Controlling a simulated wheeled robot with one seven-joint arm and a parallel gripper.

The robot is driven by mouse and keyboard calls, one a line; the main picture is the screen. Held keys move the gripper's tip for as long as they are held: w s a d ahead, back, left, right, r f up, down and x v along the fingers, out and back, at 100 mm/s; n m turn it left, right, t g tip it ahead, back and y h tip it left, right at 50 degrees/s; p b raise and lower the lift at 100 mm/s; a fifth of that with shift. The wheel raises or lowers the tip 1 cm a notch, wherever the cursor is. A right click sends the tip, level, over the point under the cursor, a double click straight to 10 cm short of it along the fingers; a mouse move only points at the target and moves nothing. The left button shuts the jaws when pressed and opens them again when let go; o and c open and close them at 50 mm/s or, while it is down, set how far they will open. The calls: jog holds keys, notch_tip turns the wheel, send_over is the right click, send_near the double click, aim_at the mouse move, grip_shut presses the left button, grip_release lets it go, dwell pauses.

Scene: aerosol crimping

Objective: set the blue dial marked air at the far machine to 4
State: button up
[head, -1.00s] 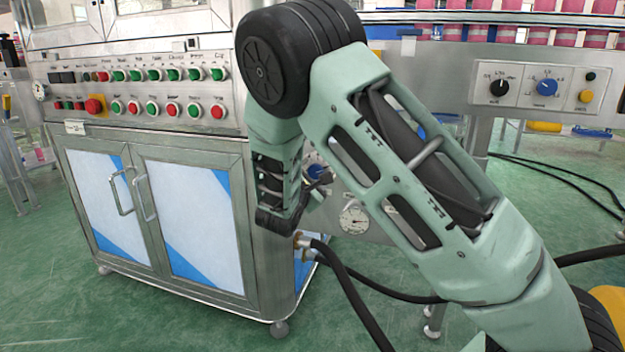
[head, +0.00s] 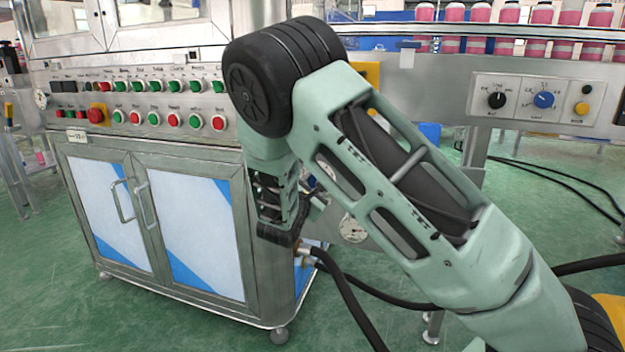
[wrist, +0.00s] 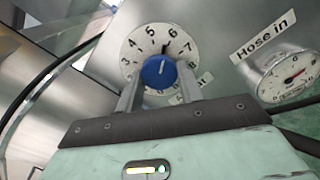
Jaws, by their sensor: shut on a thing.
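The blue dial (wrist: 154,74) sits on a round white number plate (wrist: 133,53) in the wrist view. Numbers 3 to 8 show around it. The dial's white line and the black pointer above it point between 5 and 6, nearer 6. My gripper (wrist: 158,84) has one finger on each side of the dial and is shut on it. A label at the lower right of the plate is mostly hidden by a finger. In the head view my gripper is beside the metal cabinet, and my arm hides the dial.
A round gauge (wrist: 289,77) labelled "Hose in" is right of the dial; it also shows in the head view (head: 353,229). A black hose (head: 345,290) runs below. The cabinet (head: 190,215) stands left. Another panel with a blue knob (head: 543,100) is far right.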

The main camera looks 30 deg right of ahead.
jog(key=n+p, duration=0.1)
jog(key=p, duration=0.1)
jog(key=n+p, duration=0.2)
jog(key=p, duration=0.1)
jog(key=shift+r+n+p, duration=0.3)
jog(key=shift+r, duration=0.05)
jog(key=n+p, duration=0.3)
jog(key=p, duration=0.2)
jog(key=shift+s+n+p, duration=0.1)
jog(key=shift+n+p, duration=0.2)
jog(key=shift+f+n+p, duration=0.2)
jog(key=shift+n+p, duration=0.9)
jog(key=shift+p, duration=0.3)
jog(key=shift+f+n+p, duration=0.15)
jog(key=shift+n+p, duration=0.95)
jog(key=shift+p, duration=0.3)
jog(key=shift+s+f, duration=0.1)
jog(key=o, duration=1)
jog(key=p+v, duration=0.2)
jog(key=v, duration=1.5)
